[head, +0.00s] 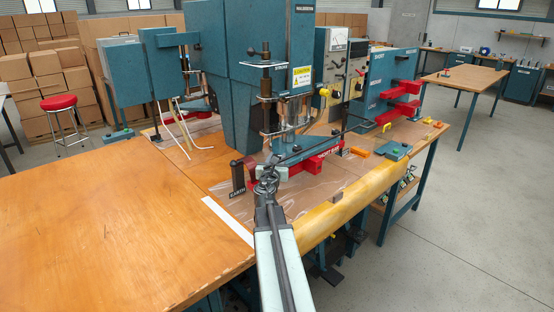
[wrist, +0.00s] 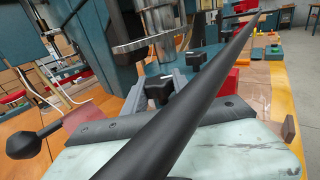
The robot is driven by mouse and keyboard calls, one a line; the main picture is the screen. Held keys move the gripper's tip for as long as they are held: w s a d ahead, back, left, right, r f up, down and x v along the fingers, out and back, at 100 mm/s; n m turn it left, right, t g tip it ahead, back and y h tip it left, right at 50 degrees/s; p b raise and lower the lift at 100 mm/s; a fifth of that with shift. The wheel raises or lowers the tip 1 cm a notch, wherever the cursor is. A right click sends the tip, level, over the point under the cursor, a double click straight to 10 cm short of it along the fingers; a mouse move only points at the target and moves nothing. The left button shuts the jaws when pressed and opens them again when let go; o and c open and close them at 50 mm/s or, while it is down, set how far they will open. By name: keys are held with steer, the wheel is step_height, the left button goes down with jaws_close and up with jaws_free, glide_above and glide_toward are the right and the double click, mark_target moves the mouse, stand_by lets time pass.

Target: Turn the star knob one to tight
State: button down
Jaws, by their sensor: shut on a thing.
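A black star knob (wrist: 160,90) with a pale mark on top shows in the middle of the wrist view. My gripper (wrist: 158,92) has its two grey fingers on either side of this knob and is shut on it. In the head view my gripper (head: 268,182) reaches the front of the blue press, at the left end of the red bar (head: 314,163). The gripped knob is mostly hidden there by the gripper. A second black knob (wrist: 197,62) with a pale mark stands farther back, apart from my fingers. I cannot tell how tight either knob is.
A long black rod (wrist: 185,110) crosses the wrist view close to the camera. A round metal electrode (wrist: 150,45) hangs just above and behind the gripped knob. The blue press (head: 230,70) stands behind. The orange tabletop (head: 100,225) at left is clear.

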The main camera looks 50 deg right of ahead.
stand_by(0.4)
steer(key=c, duration=1)
jaws_free()
